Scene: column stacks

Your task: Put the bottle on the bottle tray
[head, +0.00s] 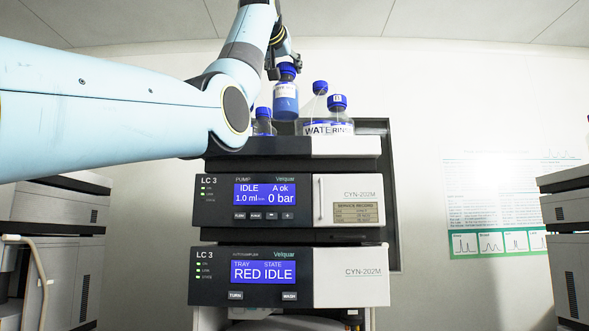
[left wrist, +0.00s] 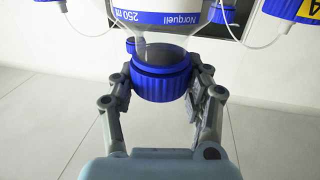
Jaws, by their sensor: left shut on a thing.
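The bottle (head: 285,99) has a blue cap and a white label, with blue in its lower part. It hangs upright from my left gripper (head: 287,64) in the head view, above the top of the instrument stack. In the left wrist view my left gripper (left wrist: 162,90) is shut on the blue cap of the bottle (left wrist: 160,28), whose label reads 250 ml. The bottle tray (head: 345,146) is the top unit of the stack. My left arm hides its left part, and I cannot tell if the bottle touches it. My right gripper is out of view.
Clear bottles with blue caps, one marked WATER (head: 318,110) and one marked RINSE (head: 338,115), stand on the stack's top to the right. A smaller blue-capped bottle (head: 263,122) stands left. Below are the pump (head: 335,200) and autosampler (head: 335,277).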

